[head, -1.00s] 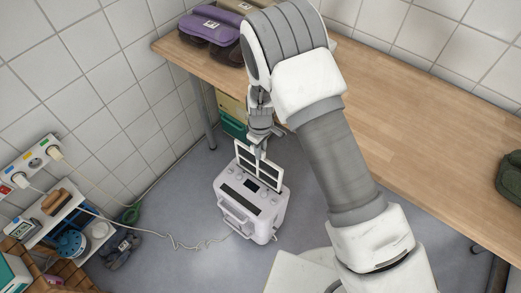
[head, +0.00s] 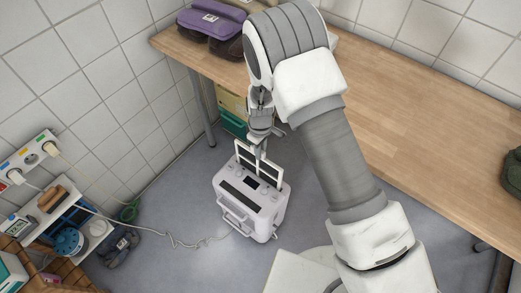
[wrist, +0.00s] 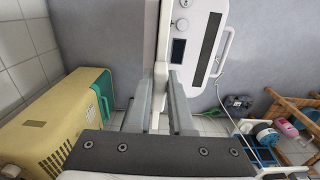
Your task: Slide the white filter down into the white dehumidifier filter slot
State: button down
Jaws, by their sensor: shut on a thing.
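The white filter (head: 273,170), a flat white frame with dark panels, stands upright at the back of the white dehumidifier's (head: 249,205) top. My gripper (head: 260,152) is shut on the filter's upper middle, coming from above. The filter's lower edge meets the top of the dehumidifier; I cannot tell how deep it sits in the slot, which is hidden. In the wrist view, the filter (wrist: 163,45) shows nearly edge-on between my two grey fingers (wrist: 161,92), and the dehumidifier's (wrist: 222,62) panel with knobs and a dark display lies to its right.
A wooden bench (head: 400,125) stands behind and to the right. A yellow and teal case (wrist: 58,118) is on the floor beside the dehumidifier. A cord (head: 178,243) runs left across the floor to a low shelf (head: 45,215). The floor in front is mostly clear.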

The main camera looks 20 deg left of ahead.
aim_at(261, 172)
jog(key=shift+f+b, duration=5.25)
jog(key=shift+f, duration=2.25)
jog(key=c, duration=0.7)
grip_release()
jog(key=shift+c, duration=0.2)
notch_tip(261, 172, up, 21)
jog(key=p, duration=1.5)
jog(key=shift+p, duration=0.3)
